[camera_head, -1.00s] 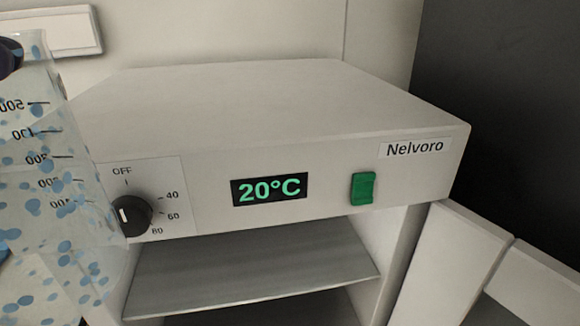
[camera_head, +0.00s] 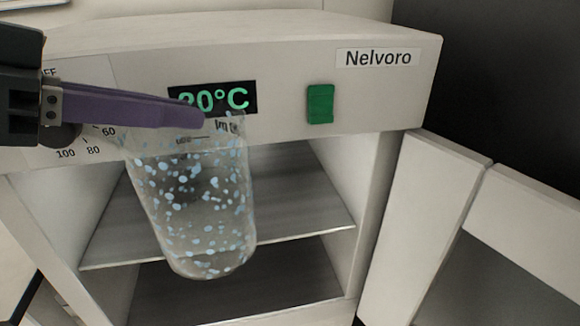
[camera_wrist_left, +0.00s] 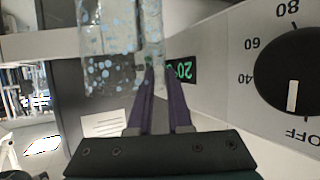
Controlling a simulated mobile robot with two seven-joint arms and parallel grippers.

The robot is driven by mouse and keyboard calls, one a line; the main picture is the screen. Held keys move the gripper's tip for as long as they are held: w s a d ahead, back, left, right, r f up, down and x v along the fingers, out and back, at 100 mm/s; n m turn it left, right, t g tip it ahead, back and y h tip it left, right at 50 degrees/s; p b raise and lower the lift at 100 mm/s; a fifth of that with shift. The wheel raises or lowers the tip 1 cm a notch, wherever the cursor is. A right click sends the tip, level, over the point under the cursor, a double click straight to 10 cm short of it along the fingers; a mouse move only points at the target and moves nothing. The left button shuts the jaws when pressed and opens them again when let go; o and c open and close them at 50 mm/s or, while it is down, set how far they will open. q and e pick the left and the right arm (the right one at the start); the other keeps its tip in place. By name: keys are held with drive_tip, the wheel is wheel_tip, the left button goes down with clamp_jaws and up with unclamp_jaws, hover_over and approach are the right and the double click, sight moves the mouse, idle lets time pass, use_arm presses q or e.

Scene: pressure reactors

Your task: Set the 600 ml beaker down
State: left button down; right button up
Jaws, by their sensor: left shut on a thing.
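The 600 ml beaker (camera_head: 200,205) is clear glass with pale blue droplets or spots on its wall. It hangs, slightly tilted, in front of the oven's open chamber, in front of the upper shelf (camera_head: 295,205). My left gripper (camera_head: 195,115) has purple fingers and is shut on the beaker near its rim. In the left wrist view the beaker (camera_wrist_left: 108,50) is beyond the tips of the purple fingers (camera_wrist_left: 153,80). The oven (camera_head: 220,50) has a green 20°C display, partly covered by the gripper. My right gripper is not in view.
The oven's door (camera_head: 425,225) stands open at the right. A green switch (camera_head: 320,104) and a dial (camera_wrist_left: 295,75) are on the front panel. The upper shelf looks bare, with a lower space (camera_head: 270,285) under it.

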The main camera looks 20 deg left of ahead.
use_arm(q)
wheel_tip(320, 180, down, 36)
drive_tip(key=s+a+n+y+b, duration=0.1)
drive_tip(key=s+n+y+b, duration=0.2)
drive_tip(key=n+y+b, duration=1.8)
drive_tip(key=w+a+m+h+b, duration=0.3)
drive_tip(key=w+a+m+b, duration=0.1)
drive_tip(key=w, duration=0.3)
drive_tip(key=w+a+m+h+b, duration=0.4)
drive_tip(key=w+a+b, duration=0.1)
drive_tip(key=w, duration=0.3)
drive_tip(key=shift+w+f+m+b, duration=0.3)
drive_tip(key=shift+m+b, duration=0.1)
drive_tip(key=shift+b, duration=0.4)
drive_tip(key=c, duration=0.8)
unclamp_jaws()
